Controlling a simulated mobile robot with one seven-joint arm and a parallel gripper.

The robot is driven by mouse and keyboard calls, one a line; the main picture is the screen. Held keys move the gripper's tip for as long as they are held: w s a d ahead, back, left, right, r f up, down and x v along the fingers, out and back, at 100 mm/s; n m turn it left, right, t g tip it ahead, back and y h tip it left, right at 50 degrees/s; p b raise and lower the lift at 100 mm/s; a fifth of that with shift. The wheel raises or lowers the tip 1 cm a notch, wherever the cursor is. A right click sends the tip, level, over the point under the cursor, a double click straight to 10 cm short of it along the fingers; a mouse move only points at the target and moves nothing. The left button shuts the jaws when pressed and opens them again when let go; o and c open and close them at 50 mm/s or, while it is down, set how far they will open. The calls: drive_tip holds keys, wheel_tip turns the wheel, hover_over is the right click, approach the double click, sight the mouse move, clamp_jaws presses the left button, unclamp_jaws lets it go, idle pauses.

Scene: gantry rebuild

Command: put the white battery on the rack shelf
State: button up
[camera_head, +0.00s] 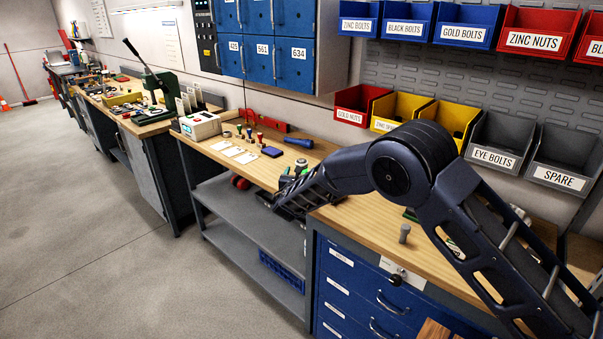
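I cannot pick out a white battery for certain in the head view. My gripper (288,203) is at the end of my dark arm, over the front edge of the wooden bench near the middle. Its fingers are small and dark there, so I cannot tell whether they are open or shut, or whether they hold something. Small green and light things show beside it, partly hidden by the arm. A grey shelf (232,203) lies under the bench, below and left of my gripper. I cannot tell whether it is the rack shelf.
A white box-shaped device (200,125), stamps, pale cards and a blue pad (272,151) stand on the bench (318,152). A blue drawer cabinet (345,290) is below my arm. Labelled bins (398,112) line the wall. The floor (110,250) at left is clear.

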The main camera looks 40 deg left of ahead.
drive_tip(key=shift+f+x, duration=0.1)
drive_tip(key=shift+x, duration=1.85)
drive_tip(key=shift+f+x, duration=0.15)
drive_tip(key=shift+x, duration=1.75)
drive_tip(key=shift+a, duration=0.1)
drive_tip(key=shift+r, duration=0.1)
drive_tip(key=c, duration=1.4)
wheel_tip(320, 180, up, 20)
